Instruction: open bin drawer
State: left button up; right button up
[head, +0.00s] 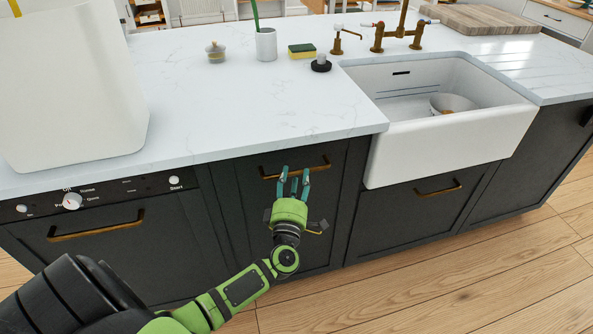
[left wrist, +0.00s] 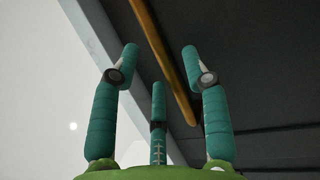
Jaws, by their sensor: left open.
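A dark cabinet front (head: 330,210) with a brass bar handle (head: 318,165) stands below the counter, between the dishwasher and the sink. It looks like the bin drawer and appears closed; no bin shows. My left gripper (head: 294,178) is in front of it with its teal fingers pointing up at the handle. In the left wrist view the fingers (left wrist: 159,62) are spread apart and empty. The brass handle (left wrist: 163,50) runs at a slant beyond the fingertips, between the two outer ones. I cannot tell whether any finger touches it. My right gripper is not in view.
A dishwasher (head: 120,262) with a brass handle is at the left. A white sink (head: 450,137) juts out at the right, above another handled front (head: 415,210). The white countertop (head: 250,115) overhangs the cabinets. Wooden floor (head: 470,280) in front is clear.

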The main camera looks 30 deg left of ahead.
aim_at(297, 172)
pick_arm(q)
jog(key=shift+x, duration=1.15)
jog(key=shift+w+a, duration=0.1)
jog(key=shift+w, duration=0.3)
grip_shut()
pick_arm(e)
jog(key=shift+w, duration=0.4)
pick_arm(q)
jog(key=shift+f, duration=0.1)
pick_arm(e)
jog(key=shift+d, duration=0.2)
